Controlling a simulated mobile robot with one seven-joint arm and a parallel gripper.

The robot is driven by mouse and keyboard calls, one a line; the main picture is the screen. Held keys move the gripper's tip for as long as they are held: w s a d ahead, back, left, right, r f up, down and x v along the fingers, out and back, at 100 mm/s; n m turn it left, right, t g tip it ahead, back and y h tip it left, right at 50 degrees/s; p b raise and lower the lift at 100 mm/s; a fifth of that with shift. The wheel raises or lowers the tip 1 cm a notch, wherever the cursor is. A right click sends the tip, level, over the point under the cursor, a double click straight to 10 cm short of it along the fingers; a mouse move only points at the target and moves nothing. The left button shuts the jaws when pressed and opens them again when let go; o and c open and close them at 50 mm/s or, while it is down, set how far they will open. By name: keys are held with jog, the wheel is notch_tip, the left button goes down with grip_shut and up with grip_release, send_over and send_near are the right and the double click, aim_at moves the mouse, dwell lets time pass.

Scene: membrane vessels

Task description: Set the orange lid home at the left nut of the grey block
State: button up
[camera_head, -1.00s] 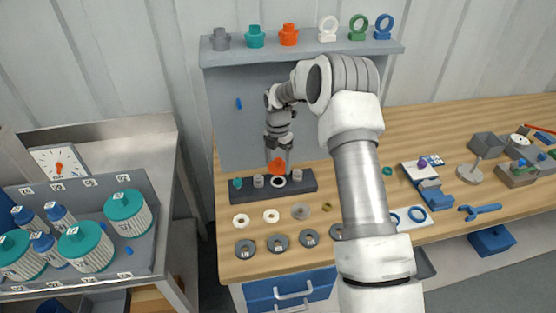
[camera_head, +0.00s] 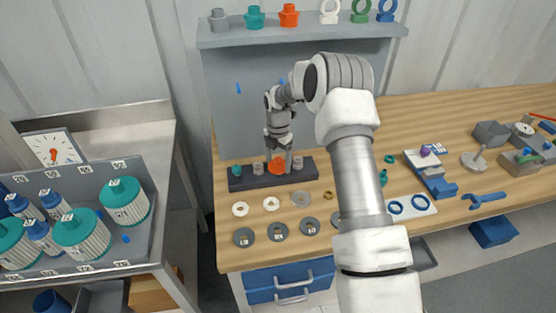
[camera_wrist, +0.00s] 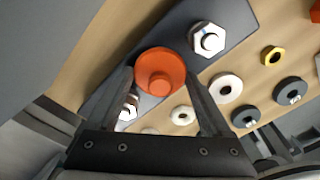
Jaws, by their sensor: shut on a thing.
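The orange lid (camera_wrist: 160,72) is between the two fingers of my gripper (camera_wrist: 161,78), which is shut on it. In the head view the lid (camera_head: 278,168) is over the middle of the dark grey block (camera_head: 272,179) and hides the nut there. I cannot tell whether it touches. In the wrist view one pale hex nut (camera_wrist: 208,39) stands clear on the block to the right of the lid. Another nut (camera_wrist: 127,110) shows to the left, partly behind my left finger. A teal piece (camera_head: 236,171) stands at the block's left end.
White and grey rings (camera_head: 271,204) lie in front of the block. A back panel (camera_head: 240,120) rises behind it, with a shelf (camera_head: 300,33) holding lids and rings. A blue clamp-like fixture (camera_head: 430,178) stands to the right on the wooden bench.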

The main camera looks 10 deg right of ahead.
aim_at(278, 159)
jog(key=shift+f, duration=0.2)
dwell(0.7)
jog(key=o, duration=1.2)
jog(key=shift+c, duration=0.2)
notch_tip(278, 159, up, 8)
jog(key=shift+f+b, duration=0.25)
jog(key=shift+b, duration=0.35)
jog(key=shift+s, duration=0.1)
